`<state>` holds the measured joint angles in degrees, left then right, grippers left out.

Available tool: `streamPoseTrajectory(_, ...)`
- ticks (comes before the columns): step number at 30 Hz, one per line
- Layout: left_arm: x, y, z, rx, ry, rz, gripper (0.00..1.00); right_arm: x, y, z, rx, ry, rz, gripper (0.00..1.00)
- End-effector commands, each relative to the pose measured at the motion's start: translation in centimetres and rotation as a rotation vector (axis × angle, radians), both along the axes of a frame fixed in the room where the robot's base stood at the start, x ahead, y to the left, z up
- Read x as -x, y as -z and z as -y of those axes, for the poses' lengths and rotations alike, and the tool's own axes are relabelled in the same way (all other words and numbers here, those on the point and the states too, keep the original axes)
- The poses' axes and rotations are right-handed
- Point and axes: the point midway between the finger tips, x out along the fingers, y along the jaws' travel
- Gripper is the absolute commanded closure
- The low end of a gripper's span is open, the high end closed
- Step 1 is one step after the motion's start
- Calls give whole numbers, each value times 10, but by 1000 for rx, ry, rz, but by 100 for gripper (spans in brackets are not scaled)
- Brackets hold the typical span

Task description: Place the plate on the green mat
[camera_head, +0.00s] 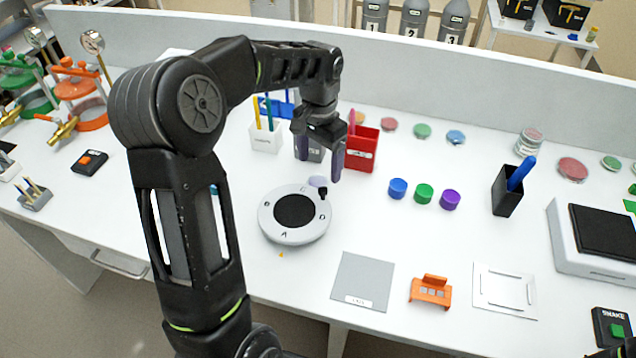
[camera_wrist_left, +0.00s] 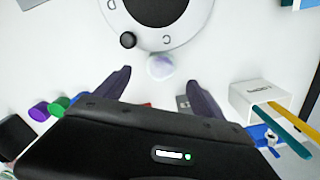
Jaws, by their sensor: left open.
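My left gripper (camera_head: 319,162) is open, pointing down over the middle of the bench, with nothing between its fingers. In the left wrist view its fingertips (camera_wrist_left: 159,78) stand on either side of a small pale lavender round dish (camera_wrist_left: 160,66), which may be the plate. That dish (camera_head: 317,181) lies at the far edge of a white round dial (camera_head: 274,232) with a dark centre and letters. I cannot tell whether they touch. No green mat is clearly visible; a grey labelled mat (camera_head: 362,281) lies at the front.
A red box (camera_head: 362,152) and a white pen holder (camera_head: 265,138) stand close behind the gripper. Blue, green and purple caps (camera_head: 424,193) and a black pen cup (camera_head: 507,192) are to the right. An orange holder (camera_head: 430,291) is in front.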

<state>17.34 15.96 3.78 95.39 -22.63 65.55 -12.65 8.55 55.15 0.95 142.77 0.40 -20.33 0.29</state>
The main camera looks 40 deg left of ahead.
Motion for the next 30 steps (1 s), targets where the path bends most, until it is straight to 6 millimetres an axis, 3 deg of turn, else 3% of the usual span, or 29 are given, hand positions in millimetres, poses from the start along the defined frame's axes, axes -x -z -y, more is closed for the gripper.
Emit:
streamPoseTrajectory(11, 0, 5, 0, 0, -1, 0, 21, 0, -3, 0, 1, 0, -1, 100)
streamPoseTrajectory(21, 3, 48, -2, 1, -1, -2, 21, 2, -16, 1, 4, 2, -7, 100)
streamPoseTrajectory(30, 2, 53, -2, 0, -1, 2, 21, 2, -15, 1, 5, 2, -7, 100)
